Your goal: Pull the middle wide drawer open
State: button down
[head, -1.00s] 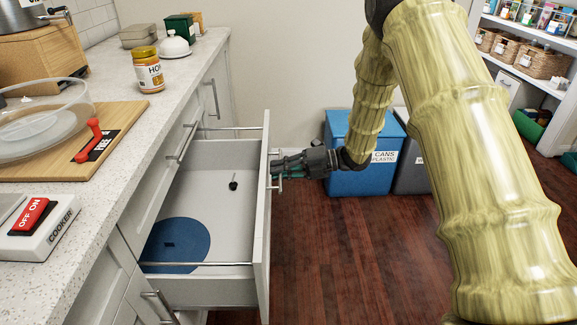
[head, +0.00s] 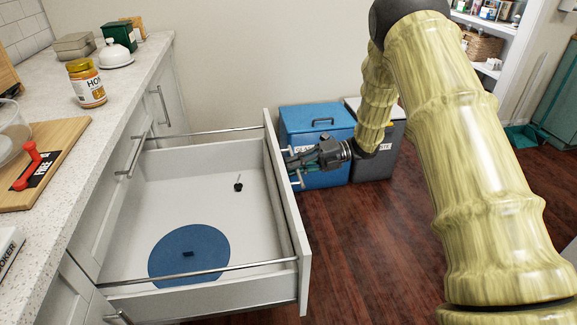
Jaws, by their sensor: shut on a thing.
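The wide drawer (head: 290,225) stands far out from the counter on the left of the head view. Its inside floor (head: 150,205) shows clearly. A blue round disc (head: 200,247) lies in its near part and a small dark object (head: 238,186) lies farther back. My gripper (head: 292,166) is at the outer side of the drawer front, shut on the drawer's handle (head: 297,177). The drawer front hides part of the fingers and the grip.
A blue bin (head: 310,125) and a grey bin (head: 388,165) stand behind my gripper against the wall. The counter (head: 95,125) holds a jar (head: 86,83) and a wooden board (head: 50,150). Dark wooden floor (head: 360,260) is clear to the right of the drawer.

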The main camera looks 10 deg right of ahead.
dwell(0.3)
jog(key=c, duration=1.5)
grip_release()
jog(key=shift+c, duration=0.2)
jog(key=shift+d, duration=0.15)
jog(key=d+r, duration=0.2)
jog(key=d, duration=0.9)
jog(key=shift+s+d+r, duration=0.15)
jog(key=shift+s+d, duration=0.05)
jog(key=shift+d, duration=0.1)
